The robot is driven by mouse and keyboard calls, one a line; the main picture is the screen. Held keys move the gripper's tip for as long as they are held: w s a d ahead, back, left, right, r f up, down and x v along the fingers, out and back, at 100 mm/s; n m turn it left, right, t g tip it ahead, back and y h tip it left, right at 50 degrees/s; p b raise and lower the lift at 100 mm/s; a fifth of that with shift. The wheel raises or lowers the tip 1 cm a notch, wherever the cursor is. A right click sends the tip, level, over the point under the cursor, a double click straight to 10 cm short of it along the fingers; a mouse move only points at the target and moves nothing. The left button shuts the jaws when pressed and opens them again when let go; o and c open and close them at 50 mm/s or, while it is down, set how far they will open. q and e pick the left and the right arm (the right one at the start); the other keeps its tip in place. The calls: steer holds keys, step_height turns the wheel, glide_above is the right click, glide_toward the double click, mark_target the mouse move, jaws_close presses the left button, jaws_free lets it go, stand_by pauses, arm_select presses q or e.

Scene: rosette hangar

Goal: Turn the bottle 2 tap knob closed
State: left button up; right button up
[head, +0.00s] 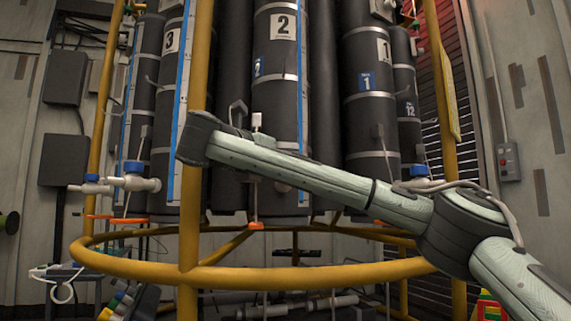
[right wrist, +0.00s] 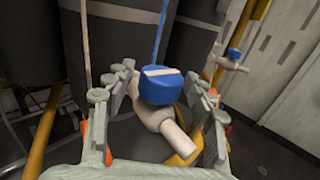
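Bottle 2 (head: 276,95) is a tall dark cylinder with a white "2" label, standing in the middle of the head view. Its tap is not clearly visible there, behind my right arm. In the right wrist view, a blue tap knob (right wrist: 160,88) with a pale bar across its top sits on a white tap body (right wrist: 158,118). I cannot read which bottle it belongs to. My right gripper (right wrist: 158,100) is open, with its fingers on both sides of the knob and gaps visible. In the head view this gripper is hidden. My left gripper is not in view.
A yellow ring frame (head: 330,274) with upright posts surrounds the bottles. Bottle 3's tap (head: 135,182) is at left, and another blue-knobbed tap (head: 419,172) is at right, beside my arm. A second tap (right wrist: 232,62) shows at the wrist view's right, near a yellow post (right wrist: 240,35).

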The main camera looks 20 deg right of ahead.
steer(key=shift+r, duration=0.1)
steer(key=v, duration=1.2)
steer(key=shift+s, duration=0.1)
stand_by(0.3)
